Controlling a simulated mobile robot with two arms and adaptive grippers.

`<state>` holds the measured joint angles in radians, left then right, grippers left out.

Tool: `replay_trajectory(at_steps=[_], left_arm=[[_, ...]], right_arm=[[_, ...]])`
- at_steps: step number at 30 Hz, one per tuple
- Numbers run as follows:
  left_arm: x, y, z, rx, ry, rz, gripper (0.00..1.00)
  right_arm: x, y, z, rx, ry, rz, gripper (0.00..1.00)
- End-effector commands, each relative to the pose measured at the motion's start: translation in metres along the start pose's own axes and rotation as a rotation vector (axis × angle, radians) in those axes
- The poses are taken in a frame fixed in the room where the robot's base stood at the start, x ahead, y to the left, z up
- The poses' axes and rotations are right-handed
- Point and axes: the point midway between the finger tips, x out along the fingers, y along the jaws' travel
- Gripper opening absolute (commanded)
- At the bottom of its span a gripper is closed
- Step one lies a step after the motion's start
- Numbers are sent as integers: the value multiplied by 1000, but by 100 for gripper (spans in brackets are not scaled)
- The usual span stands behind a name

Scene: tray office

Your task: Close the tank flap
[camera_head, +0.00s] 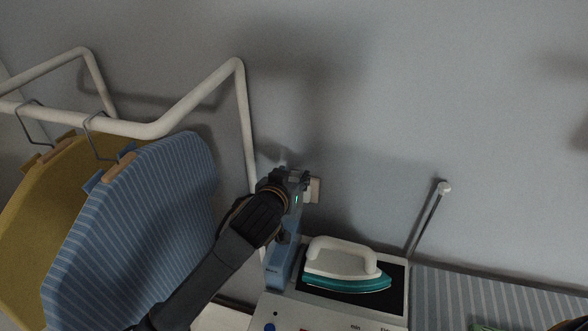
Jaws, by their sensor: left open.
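A steam iron station (330,312) stands at the bottom centre, with a white and teal iron (342,265) resting on its dark plate. A blue upright part, which looks like the water tank (281,265), stands at the station's left side. My left gripper (291,176) is open above the top of this tank, in front of the wall. The gripper and wrist hide the tank's top, so I cannot tell the flap's position or whether the gripper touches it.
A white tube rack (245,115) at the left carries hanging blue striped (150,220) and yellow (30,220) pieces close to my left arm. A thin rod (427,222) rises right of the station. A striped board surface (490,298) extends right. A wall socket (313,190) is behind the gripper.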

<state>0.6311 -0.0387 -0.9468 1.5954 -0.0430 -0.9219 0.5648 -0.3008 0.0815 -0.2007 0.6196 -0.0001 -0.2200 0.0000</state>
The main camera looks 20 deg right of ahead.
Motion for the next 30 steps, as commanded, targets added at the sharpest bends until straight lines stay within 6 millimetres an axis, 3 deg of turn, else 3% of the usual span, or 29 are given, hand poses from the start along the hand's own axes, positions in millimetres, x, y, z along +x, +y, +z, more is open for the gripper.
replay_trajectory(at_steps=[6,17,24,30], left_arm=[[17,0,-1,1,0,0,45],[20,0,0,1,1,0,45],[20,0,0,0,1,0,0],[20,0,0,0,1,1,0]], right_arm=[[-5,-3,-2,2,2,-4,40],[-5,-3,-2,2,3,-4,40],[-5,-3,-2,2,3,-3,40],[-5,-2,-2,2,3,-2,40]])
